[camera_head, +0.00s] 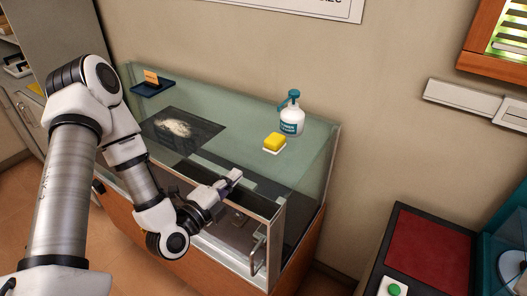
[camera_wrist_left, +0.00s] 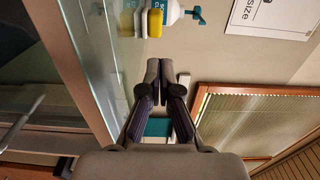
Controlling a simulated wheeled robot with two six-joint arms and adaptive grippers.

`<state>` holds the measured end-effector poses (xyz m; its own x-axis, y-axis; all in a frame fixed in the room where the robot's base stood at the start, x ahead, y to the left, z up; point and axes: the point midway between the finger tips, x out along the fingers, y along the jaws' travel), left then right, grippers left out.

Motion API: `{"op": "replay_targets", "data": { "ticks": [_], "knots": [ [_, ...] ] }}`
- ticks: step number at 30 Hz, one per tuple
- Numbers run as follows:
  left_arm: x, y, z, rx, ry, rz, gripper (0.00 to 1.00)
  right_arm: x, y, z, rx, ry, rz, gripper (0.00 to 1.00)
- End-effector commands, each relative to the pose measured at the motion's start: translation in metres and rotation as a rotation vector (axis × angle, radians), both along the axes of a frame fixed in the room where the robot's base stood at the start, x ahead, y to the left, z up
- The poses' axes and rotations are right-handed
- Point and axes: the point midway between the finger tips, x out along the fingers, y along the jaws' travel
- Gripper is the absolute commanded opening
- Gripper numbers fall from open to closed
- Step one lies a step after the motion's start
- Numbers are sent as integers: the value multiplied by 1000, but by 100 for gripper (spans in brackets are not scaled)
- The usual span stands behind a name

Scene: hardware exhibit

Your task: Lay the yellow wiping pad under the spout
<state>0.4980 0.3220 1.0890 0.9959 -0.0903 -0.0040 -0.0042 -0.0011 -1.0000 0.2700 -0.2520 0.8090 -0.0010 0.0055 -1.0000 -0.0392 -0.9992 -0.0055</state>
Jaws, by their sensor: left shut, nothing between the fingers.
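The yellow wiping pad (camera_head: 275,140) lies on a white square base on top of the glass display case. Behind it and slightly right stands a white bottle (camera_head: 291,122) with a teal pump head and spout (camera_head: 291,98). My left gripper (camera_head: 236,175) is shut and empty, in front and to the left of the pad, apart from it. In the left wrist view the shut fingers (camera_wrist_left: 160,66) show below the yellow pad (camera_wrist_left: 155,23) and the bottle (camera_wrist_left: 173,12), not touching either. My right gripper is not in view.
The glass case (camera_head: 238,97) carries a dark tray with an orange card (camera_head: 151,78) at the back left and a dark picture panel (camera_head: 175,130). A stand with a red top (camera_head: 427,250) and green button (camera_head: 394,289) is at the right. The wall is behind.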

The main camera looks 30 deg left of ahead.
Motion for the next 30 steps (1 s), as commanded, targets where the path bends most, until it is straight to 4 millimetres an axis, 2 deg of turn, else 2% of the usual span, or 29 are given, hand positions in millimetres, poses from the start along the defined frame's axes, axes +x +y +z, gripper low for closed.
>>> {"op": "replay_targets", "data": {
  "ticks": [5,6,7,15,19,24,30],
  "knots": [
    [23,-2,-8,2,-10,-2,0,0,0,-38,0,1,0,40],
    [32,-4,2,7,-6,-4,0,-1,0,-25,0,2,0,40],
    [38,-4,4,9,-4,-4,0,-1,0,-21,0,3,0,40],
    [98,-10,5,5,-3,-4,0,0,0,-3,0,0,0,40],
    [120,-12,5,2,-3,-2,0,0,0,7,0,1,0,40],
    [135,-12,2,1,-2,-1,0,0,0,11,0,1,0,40],
    [137,-12,1,-1,-2,0,0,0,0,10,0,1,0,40]
  ]
}}
